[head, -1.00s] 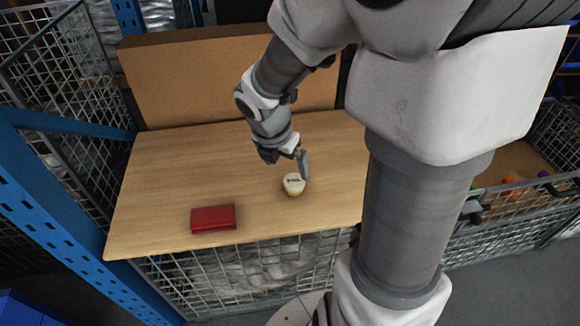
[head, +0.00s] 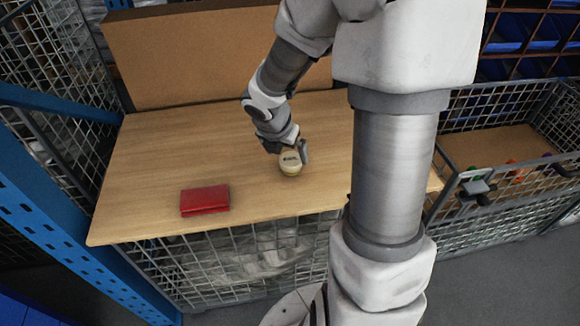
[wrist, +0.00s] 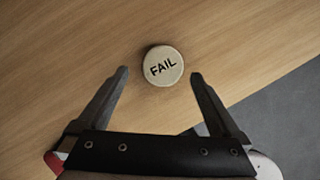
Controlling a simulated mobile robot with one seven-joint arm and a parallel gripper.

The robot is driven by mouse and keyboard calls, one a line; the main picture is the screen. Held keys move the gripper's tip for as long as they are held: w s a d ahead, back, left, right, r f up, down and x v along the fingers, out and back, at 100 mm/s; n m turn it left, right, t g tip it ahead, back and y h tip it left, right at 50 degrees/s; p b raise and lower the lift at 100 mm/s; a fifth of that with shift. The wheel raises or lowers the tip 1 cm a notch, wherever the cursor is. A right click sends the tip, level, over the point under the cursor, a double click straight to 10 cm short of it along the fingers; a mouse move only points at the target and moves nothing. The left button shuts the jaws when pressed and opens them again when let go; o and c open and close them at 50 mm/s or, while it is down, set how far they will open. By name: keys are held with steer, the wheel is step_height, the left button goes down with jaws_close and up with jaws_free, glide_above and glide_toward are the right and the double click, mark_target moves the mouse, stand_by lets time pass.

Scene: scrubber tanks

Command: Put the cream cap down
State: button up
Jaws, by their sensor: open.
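The cream cap (head: 290,163) is a short round piece resting on the wooden table, right of the red wallet-like item. In the wrist view the cap (wrist: 163,66) shows its flat top with the word FAIL in black. My gripper (head: 290,148) is right by the cap in the head view, partly overlapping its far edge. In the wrist view my open gripper (wrist: 159,74) has a fingertip on either side of the cap's near edge, with a visible gap on both sides. Neither finger appears to touch it.
A red wallet-like item (head: 205,200) lies on the wooden table (head: 150,160) at the front left. A brown board (head: 180,60) stands along the back. A wire-mesh bin (head: 500,150) with small coloured items stands to the right. The table's left part is clear.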

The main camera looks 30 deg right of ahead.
mark_target(291, 159)
steer(key=shift+b+x, duration=1.65)
steer(key=shift+x, duration=1.05)
steer(key=shift+s+d+r, duration=0.1)
steer(key=shift+d, duration=0.05)
steer(key=shift+c, duration=0.2)
steer(key=c, duration=1.4)
steer(key=shift+r, duration=0.15)
